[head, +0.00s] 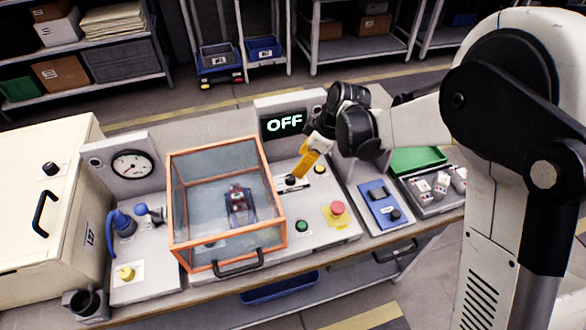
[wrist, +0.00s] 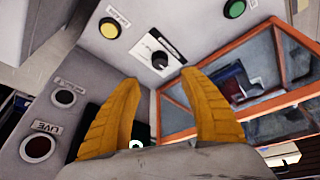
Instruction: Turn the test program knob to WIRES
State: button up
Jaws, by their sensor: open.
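The test program knob is a small black dial (head: 291,180) on the flat top of the grey test station, just right of the orange-framed hood. In the wrist view the knob (wrist: 160,60) sits on a white and black label plate whose lettering is upside down and too small to read. Its setting cannot be told. My gripper (head: 303,170) has yellow fingers pointing down close above the knob. In the wrist view my gripper (wrist: 158,77) is open and empty, with the knob lying beyond and between the fingertips. Contact is not visible.
The orange-framed clear hood (head: 225,200) stands close left of the knob. The upright display (head: 284,123) behind reads OFF. A yellow button (wrist: 110,28) sits beside the knob. A green button (head: 301,226) and red stop button (head: 338,208) lie nearer the front.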

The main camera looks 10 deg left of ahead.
aim_at(290, 177)
jog(key=b+x, duration=0.3)
jog(key=x, duration=0.6)
jog(key=shift+a+f, duration=0.1)
jog(key=shift+f, duration=0.25)
jog(key=shift+c, duration=0.3)
grip_shut()
